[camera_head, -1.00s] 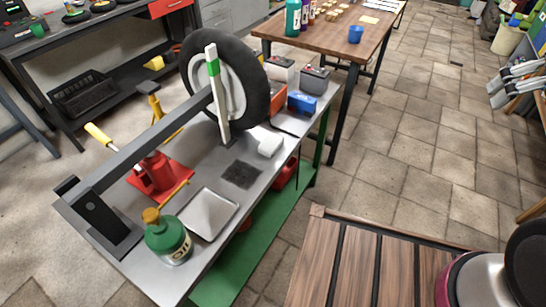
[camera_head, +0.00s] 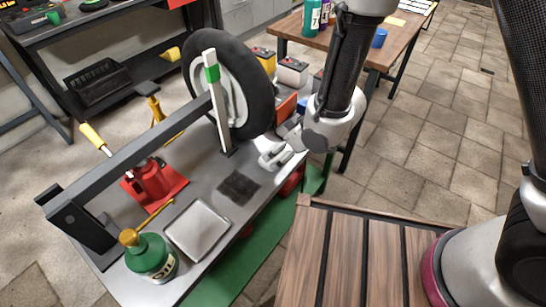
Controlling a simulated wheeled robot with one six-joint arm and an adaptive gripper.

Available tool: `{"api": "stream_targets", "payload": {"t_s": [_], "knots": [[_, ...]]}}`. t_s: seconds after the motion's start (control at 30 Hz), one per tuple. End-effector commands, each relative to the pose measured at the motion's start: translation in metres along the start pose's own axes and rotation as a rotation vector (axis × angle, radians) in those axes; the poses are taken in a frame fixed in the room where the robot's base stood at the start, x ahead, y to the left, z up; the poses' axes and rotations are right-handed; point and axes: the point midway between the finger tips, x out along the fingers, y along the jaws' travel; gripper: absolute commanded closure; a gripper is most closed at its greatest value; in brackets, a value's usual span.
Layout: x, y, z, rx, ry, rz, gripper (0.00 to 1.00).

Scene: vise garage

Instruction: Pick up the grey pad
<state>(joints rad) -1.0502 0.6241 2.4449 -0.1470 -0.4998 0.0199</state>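The grey pad (camera_head: 238,187) is a flat, dark grey square lying on the grey bench top, between the wheel stand and the metal tray. Nothing covers it. My gripper (camera_head: 272,158) is over the bench's right edge, up and to the right of the pad and apart from it. My gripper is small and pale here, and its fingers blend with a white item at the same spot, so I cannot tell its opening. No pad is in it.
A tyre (camera_head: 228,85) on a stand rises behind the pad. A square metal tray (camera_head: 198,229), a green oil bottle (camera_head: 148,256) and a red jack (camera_head: 152,182) are left of it. A long grey bar (camera_head: 128,150) spans the bench. Batteries (camera_head: 291,71) stand behind.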

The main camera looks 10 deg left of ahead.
Motion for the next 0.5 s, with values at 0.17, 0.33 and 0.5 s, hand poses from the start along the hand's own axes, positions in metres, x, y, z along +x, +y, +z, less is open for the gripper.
{"api": "stream_targets", "payload": {"t_s": [0.17, 0.33, 0.5], "knots": [[0.028, -0.002, -0.001, 0.0, -0.002, 0.0, 0.0], [0.047, -0.001, -0.002, 0.001, -0.002, 0.0, 0.0], [0.05, -0.001, -0.002, 0.001, -0.001, 0.001, 0.0]]}}
